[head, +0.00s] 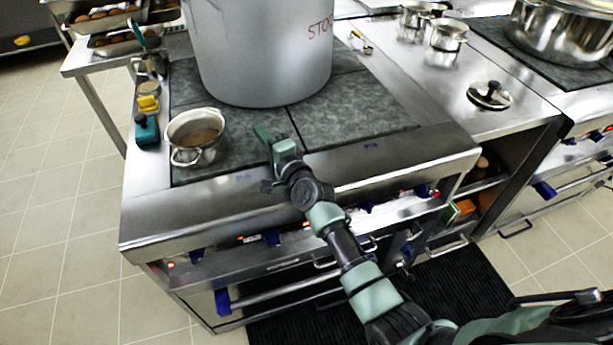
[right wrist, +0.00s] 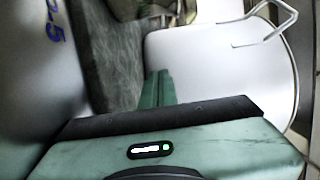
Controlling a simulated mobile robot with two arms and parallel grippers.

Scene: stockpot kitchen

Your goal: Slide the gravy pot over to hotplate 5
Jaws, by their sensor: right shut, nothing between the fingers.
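The gravy pot (head: 206,154) is a small steel pot with brown contents. It stands upright on the left part of the front-left hotplate (head: 248,134), with a loop handle towards the front. In the right wrist view the pot (right wrist: 215,65) is a large pale shape with its handle at the upper right. A blue mark ending in 5 (right wrist: 54,28) is on the steel edge there. My right gripper (head: 262,133) is shut and empty, low over the same hotplate, right of the pot. A gap shows between them in the head view. My left gripper is out of view.
A big stockpot (head: 262,60) stands behind, across the rear plates. The front-right hotplate (head: 355,115) is clear. A teal-and-black object (head: 146,131) and a yellow one (head: 148,104) lie on the left steel edge. Several steel pots and a lid (head: 489,95) stand at the right.

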